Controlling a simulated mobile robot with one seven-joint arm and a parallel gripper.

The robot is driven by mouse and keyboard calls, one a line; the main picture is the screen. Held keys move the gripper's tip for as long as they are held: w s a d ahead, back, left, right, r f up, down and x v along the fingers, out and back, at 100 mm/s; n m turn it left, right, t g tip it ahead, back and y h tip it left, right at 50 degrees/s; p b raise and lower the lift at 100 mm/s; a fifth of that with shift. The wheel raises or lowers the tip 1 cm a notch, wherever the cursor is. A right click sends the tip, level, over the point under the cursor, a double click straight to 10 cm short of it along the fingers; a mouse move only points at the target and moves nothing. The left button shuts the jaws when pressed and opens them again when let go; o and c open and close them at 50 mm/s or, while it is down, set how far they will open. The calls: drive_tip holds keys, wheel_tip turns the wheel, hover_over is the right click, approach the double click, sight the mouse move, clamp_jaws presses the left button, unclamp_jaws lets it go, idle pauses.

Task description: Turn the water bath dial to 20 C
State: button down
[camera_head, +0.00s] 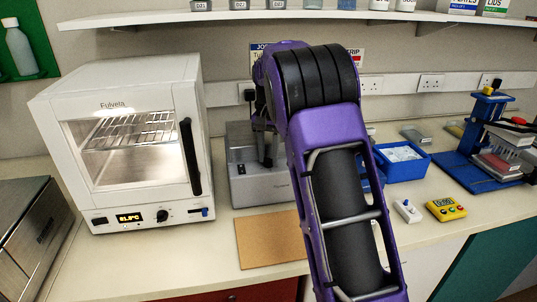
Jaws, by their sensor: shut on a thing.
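The grey box-shaped appliance (250,192) behind my arm appears to be the water bath, with a small dark panel on the left of its front. My raised purple and black arm hides its right part. My gripper (269,158) is only partly seen, pointing down at this appliance from above. It is shut on what appears to be the water bath dial. The dial and the fingertips are hidden, so the setting cannot be read.
A white oven (120,140) with a lit display stands at left, beside a steel box (25,235). A brown board (268,240) lies in front of the appliance. At right are a blue tray (404,164), a yellow timer (446,208) and a blue stand (486,105). A shelf (220,18) runs above.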

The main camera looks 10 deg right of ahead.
drive_tip(key=shift+n, duration=0.3)
drive_tip(key=n, duration=1.1)
drive_tip(key=shift+n, duration=0.4)
drive_tip(key=n, duration=1.1)
drive_tip(key=shift+n, duration=0.3)
drive_tip(key=c, duration=0.6)
unclamp_jaws()
